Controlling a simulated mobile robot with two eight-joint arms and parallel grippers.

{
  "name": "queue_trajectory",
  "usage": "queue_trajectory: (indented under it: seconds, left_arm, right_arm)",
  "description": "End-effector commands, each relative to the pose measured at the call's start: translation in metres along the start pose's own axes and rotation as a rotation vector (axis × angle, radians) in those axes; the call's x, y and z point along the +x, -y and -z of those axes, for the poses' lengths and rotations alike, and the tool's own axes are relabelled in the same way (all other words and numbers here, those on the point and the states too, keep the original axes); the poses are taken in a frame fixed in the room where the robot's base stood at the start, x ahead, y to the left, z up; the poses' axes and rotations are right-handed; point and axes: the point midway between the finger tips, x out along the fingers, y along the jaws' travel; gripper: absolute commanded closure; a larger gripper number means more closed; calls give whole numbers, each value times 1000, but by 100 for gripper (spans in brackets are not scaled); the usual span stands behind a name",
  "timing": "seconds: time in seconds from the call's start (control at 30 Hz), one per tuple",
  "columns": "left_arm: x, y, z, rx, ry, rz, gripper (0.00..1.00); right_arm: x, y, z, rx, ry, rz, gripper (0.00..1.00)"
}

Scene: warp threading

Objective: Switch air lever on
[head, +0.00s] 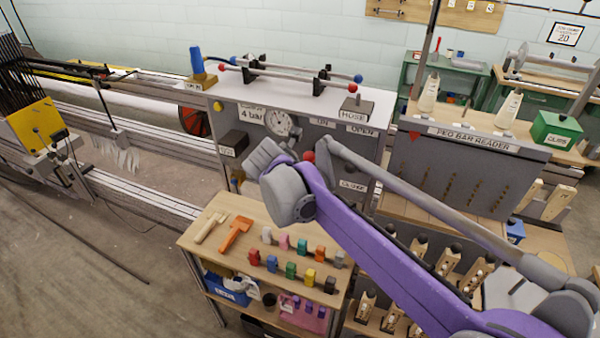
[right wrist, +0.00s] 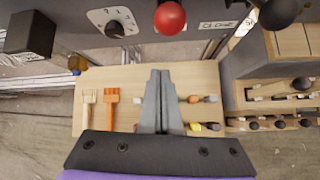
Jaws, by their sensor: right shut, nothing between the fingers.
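The grey panel of the air unit (head: 300,110) stands in the middle of the head view, with a pressure gauge and ON, OPEN and CLOSE labels. A red ball knob (head: 308,156), seemingly the lever's end, shows just beyond my right arm. It also shows at the top of the right wrist view (right wrist: 170,18), ahead of my right gripper and apart from it. My right gripper (right wrist: 160,76) is shut and empty, its fingers together. In the head view it (head: 260,155) is in front of the panel, left of the red knob. My left gripper is out of view.
A wooden cart (head: 200,247) with brushes and coloured pegs stands below the gripper. A dial (right wrist: 115,27) and a black knob (right wrist: 278,12) flank the red knob. The peg bar reader (head: 455,165) stands at right.

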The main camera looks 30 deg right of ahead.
Motion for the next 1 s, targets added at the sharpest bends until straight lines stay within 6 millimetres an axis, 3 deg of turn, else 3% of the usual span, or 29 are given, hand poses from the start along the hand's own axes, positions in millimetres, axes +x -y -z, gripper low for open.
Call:
queue_trajectory:
  seconds: [0.03, 0.2, 0.4, 1.0]
  left_arm:
    - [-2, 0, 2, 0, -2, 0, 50]
    - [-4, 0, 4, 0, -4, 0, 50]
    - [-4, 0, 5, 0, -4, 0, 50]
    - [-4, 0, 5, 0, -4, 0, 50]
  right_arm:
    - [-17, 0, -5, -1, 1, -2, 100]
    - [-55, -2, -14, 1, -1, -2, 100]
    - [-83, -3, -20, 1, -1, 0, 100]
    - [-91, -3, -21, 2, -2, 1, 100]
